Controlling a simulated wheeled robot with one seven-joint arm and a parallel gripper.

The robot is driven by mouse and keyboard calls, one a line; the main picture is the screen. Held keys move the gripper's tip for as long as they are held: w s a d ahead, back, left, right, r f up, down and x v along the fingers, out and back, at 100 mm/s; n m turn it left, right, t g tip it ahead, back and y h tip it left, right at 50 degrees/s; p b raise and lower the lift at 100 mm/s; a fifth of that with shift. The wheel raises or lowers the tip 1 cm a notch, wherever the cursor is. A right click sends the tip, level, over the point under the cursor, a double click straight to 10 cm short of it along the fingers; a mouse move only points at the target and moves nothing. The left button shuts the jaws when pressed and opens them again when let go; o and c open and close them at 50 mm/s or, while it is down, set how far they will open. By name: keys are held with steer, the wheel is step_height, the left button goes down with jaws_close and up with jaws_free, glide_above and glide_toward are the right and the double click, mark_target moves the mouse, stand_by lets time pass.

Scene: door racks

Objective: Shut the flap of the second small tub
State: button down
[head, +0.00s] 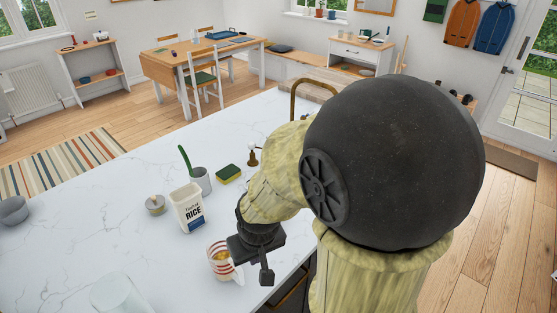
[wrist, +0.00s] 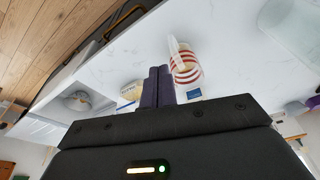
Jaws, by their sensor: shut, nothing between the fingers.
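A white tub labelled RICE (head: 188,208) stands upright on the marble counter, left of my gripper in the head view. I cannot tell how its flap stands, nor whether it is the second small tub; no other tub shows clearly. My gripper (head: 266,274) is low over the counter's near edge, right of a red-striped cup (head: 221,262). In the wrist view its dark fingers (wrist: 158,78) are together and empty, with the striped cup (wrist: 184,66) just to their right. Partly hidden pale items with blue marks show behind the fingers.
On the counter (head: 95,215) are a lidded pot (head: 155,204), a grey cup (head: 200,180) with a green handle in it, a sponge (head: 228,174), a grey bowl (head: 13,210) and a clear glass vessel (head: 117,294). My arm hides the counter's right part.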

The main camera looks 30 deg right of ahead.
steer(key=w+d+r+n+t+y+b, duration=0.1)
steer(key=w+d+r+n+t+b, duration=0.1)
steer(key=w+d+n+t, duration=0.4)
steer(key=w+d+r+n+t+y+b, duration=0.1)
steer(key=w+d+r+n+t+b, duration=0.1)
steer(key=w+d+r+n+t, duration=0.2)
steer(key=w+d+n+t, duration=0.3)
steer(key=w+d, duration=0.1)
steer(key=d, duration=0.2)
steer(key=shift+d+r+n+t, duration=0.25)
steer(key=shift+d+n+t, duration=0.05)
steer(key=shift+w, duration=0.1)
steer(key=w+f+p, duration=0.1)
steer(key=w, duration=0.2)
steer(key=w+p, duration=0.2)
steer(key=w, duration=0.2)
steer(key=w+d+f+p, duration=0.1)
steer(key=w+p, duration=0.1)
steer(key=w, duration=0.1)
steer(key=shift+w+d+f, duration=0.1)
steer(key=shift+w+f, duration=0.2)
steer(key=shift+w+d+f, duration=0.15)
steer(key=shift+d+f, duration=0.2)
